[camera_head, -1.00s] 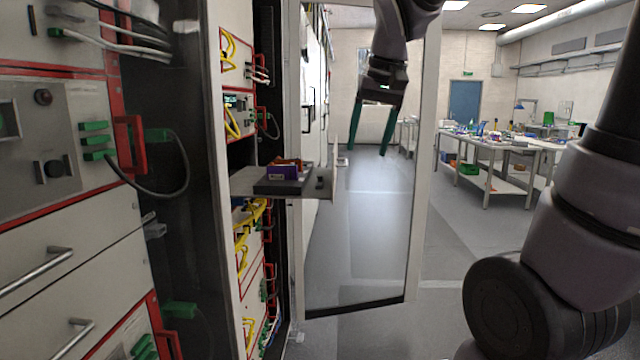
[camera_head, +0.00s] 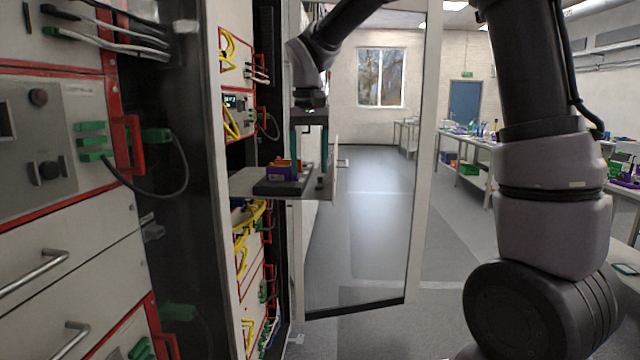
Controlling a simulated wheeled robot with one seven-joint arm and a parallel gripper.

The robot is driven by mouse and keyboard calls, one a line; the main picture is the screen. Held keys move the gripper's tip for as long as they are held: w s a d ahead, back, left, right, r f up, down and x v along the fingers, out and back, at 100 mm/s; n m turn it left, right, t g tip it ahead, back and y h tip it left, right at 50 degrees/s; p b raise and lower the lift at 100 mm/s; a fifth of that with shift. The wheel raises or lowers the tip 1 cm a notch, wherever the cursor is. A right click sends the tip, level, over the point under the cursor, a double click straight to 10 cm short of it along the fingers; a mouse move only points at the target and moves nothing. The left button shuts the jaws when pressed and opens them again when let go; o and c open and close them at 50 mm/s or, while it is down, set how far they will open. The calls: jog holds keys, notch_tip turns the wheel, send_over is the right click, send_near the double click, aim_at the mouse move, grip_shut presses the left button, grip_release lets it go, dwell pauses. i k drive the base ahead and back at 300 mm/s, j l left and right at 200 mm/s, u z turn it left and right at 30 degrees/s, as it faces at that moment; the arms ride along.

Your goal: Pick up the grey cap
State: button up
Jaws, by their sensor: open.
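A small dark grey cap-like piece (camera_head: 320,182) stands on the right part of the pulled-out shelf (camera_head: 240,184). It is small, and I cannot make out its shape well. My gripper (camera_head: 309,172) is open and points down over the right part of the shelf, its two green fingers apart. The fingertips are close to the small grey piece. I cannot tell whether they touch it or stand on both sides of it.
A dark tray (camera_head: 278,189) with a purple block (camera_head: 281,173) and orange-brown pieces sits left of my gripper. The open glass door (camera_head: 370,230) stands right of the shelf. Rack modules with yellow cables (camera_head: 232,125) are at left.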

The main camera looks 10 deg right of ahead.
aim_at(319, 185)
jog(key=i+l, duration=0.15)
jog(key=i, duration=0.35)
jog(key=i+l, duration=0.15)
jog(key=i, duration=0.3)
